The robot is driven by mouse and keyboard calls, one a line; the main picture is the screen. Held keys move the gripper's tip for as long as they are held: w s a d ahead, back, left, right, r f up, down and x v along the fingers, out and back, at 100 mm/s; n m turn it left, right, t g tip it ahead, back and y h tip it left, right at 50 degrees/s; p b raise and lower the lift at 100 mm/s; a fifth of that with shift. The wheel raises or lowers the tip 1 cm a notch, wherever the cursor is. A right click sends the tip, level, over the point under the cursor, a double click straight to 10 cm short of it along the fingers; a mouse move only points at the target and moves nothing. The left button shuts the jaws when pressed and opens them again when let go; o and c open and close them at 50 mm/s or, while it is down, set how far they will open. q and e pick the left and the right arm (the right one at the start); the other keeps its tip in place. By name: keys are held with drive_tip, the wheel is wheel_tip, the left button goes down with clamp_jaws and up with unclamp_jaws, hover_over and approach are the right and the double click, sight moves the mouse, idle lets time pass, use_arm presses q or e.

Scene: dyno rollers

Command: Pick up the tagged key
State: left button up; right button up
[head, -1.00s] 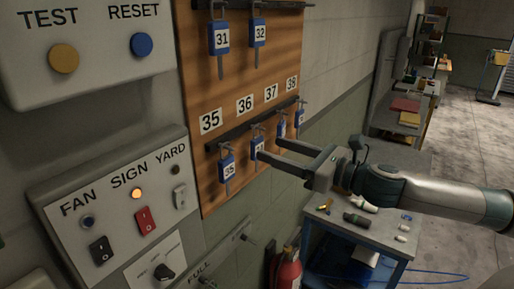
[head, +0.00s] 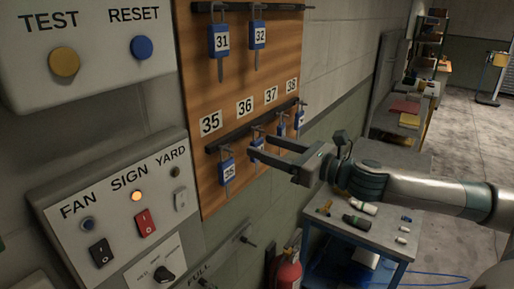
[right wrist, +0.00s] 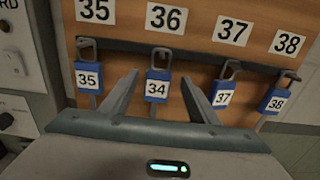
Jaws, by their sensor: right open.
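Blue tagged keys hang on the lower rail of the wooden board. In the right wrist view, the key tagged 34 (right wrist: 157,88) hangs under the label 36. Beside it are the key tagged 35 (right wrist: 88,78) on the left and the keys tagged 37 (right wrist: 222,94) and 38 (right wrist: 275,101) on the right. My right gripper (head: 262,147) is open and empty. In the right wrist view its fingers (right wrist: 160,88) show on either side of the key tagged 34. I cannot tell whether they touch it. In the head view a finger partly hides that key. My left gripper is not in view.
Keys 31 (head: 219,41) and 32 (head: 257,34) hang on the upper rail. A switch panel (head: 110,205) is at the left. A cart (head: 375,232) with small items stands below my right arm, beside a red extinguisher (head: 287,272).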

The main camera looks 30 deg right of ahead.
drive_tip(key=shift+w+r, duration=0.1)
drive_tip(key=shift+w, duration=0.05)
drive_tip(key=shift+w+a+p, duration=0.3)
drive_tip(key=shift+w, duration=0.05)
idle(0.5)
drive_tip(key=c, duration=1.1)
